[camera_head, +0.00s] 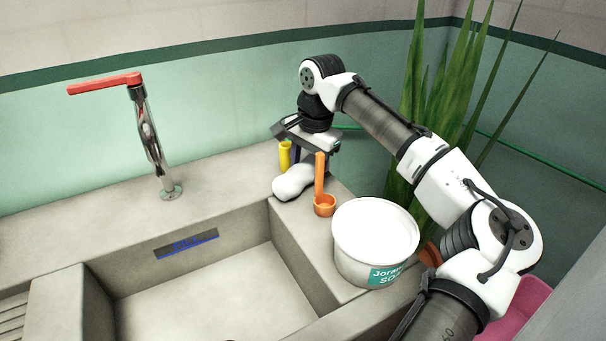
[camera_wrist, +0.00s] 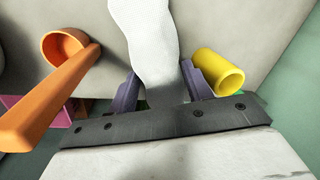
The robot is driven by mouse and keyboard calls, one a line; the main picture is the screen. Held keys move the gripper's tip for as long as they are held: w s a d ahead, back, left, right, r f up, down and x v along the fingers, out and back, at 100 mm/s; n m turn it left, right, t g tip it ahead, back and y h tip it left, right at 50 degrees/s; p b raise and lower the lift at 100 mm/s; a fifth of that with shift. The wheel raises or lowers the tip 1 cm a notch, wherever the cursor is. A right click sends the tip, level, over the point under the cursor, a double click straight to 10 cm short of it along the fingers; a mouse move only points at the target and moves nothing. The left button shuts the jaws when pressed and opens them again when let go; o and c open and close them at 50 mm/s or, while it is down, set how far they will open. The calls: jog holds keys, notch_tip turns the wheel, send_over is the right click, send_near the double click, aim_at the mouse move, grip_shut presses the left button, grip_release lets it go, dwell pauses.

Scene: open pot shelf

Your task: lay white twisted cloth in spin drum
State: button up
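The white cloth (camera_head: 293,182) lies as a rounded bundle on the concrete ledge at the sink's back right corner. In the wrist view the ribbed white cloth (camera_wrist: 150,45) reaches down between my two purple-grey fingers. My gripper (camera_head: 291,158) is low over the ledge, just behind the cloth, its fingers partly hidden. In the wrist view my gripper (camera_wrist: 160,90) has its fingers apart, one on each side of the cloth. Whether they press on it I cannot tell. I cannot make out a spin drum in either view.
A yellow tube (camera_head: 285,155) stands close beside my gripper. An orange scoop (camera_head: 324,205) with an upright handle is right of the cloth. A white lidded bucket (camera_head: 345,262) stands nearer. The sink basin (camera_head: 210,295) looks clear; a red-handled tap (camera_head: 150,135) rises behind it. Tall leaves (camera_head: 465,85) stand behind my arm.

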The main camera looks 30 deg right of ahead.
aim_at(307, 164)
jog(key=c, duration=0.5)
notch_tip(307, 164, up, 20)
jog(key=shift+r+p, duration=0.1)
jog(key=shift+p, duration=0.85)
